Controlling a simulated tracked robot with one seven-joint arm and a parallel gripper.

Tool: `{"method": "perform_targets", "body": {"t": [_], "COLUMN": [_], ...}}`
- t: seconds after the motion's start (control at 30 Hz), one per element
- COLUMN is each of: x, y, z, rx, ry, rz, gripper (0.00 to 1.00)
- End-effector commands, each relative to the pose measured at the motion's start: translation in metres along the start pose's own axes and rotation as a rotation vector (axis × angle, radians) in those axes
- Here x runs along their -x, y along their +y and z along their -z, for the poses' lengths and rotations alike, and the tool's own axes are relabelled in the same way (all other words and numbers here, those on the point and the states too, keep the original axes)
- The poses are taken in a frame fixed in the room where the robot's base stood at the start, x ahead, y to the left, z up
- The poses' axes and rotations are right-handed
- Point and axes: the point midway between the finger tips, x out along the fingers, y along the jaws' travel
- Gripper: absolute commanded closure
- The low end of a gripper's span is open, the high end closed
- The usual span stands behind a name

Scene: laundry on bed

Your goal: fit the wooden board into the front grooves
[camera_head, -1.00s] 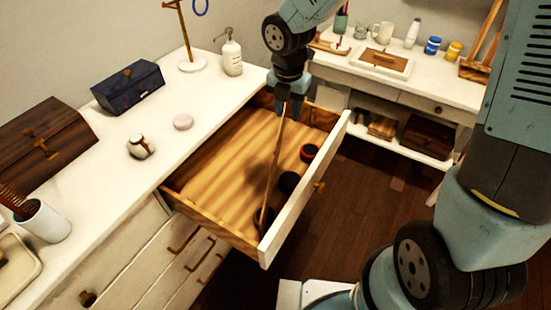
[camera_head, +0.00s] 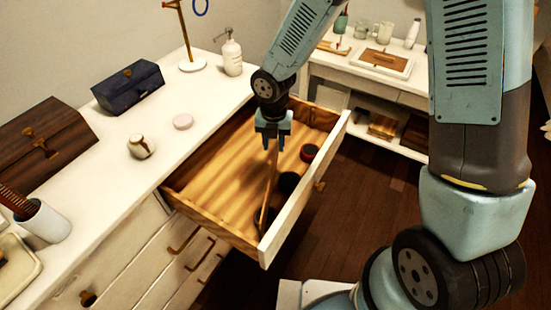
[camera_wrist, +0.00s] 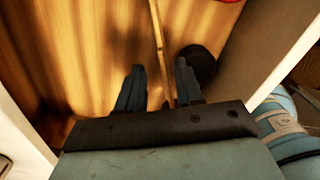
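The thin wooden board (camera_head: 268,187) stands on edge inside the open drawer, running along its length. In the wrist view the board (camera_wrist: 159,40) is a narrow strip passing between the fingers. My gripper (camera_head: 272,143) is over the drawer, pointing down at the board and hiding its far part. In the wrist view the two fingers of my gripper (camera_wrist: 158,84) are well apart, one on each side of the board, with gaps visible. The drawer (camera_head: 217,226) is pulled out from the white dresser. I cannot make out the front grooves.
Dark round items, one black (camera_head: 288,182) and one red and black (camera_head: 309,151), lie along the drawer's front side. The dresser top holds a navy box (camera_head: 128,88), a pump bottle (camera_head: 232,55) and a brown box (camera_head: 42,142). A desk (camera_head: 413,86) stands behind.

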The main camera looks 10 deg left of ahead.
Motion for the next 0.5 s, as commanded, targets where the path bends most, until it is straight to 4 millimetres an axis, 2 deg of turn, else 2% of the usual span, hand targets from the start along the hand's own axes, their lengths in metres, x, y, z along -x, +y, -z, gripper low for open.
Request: {"method": "perform_targets", "body": {"t": [0.17, 0.5], "x": [-0.011, -0.048], "y": [-0.002, -0.005], "z": [0.003, 0.006], "rx": [0.0, 0.001], "ry": [0.002, 0.001], "rz": [0.002, 0.001], "gripper": [0.64, 0.64]}}
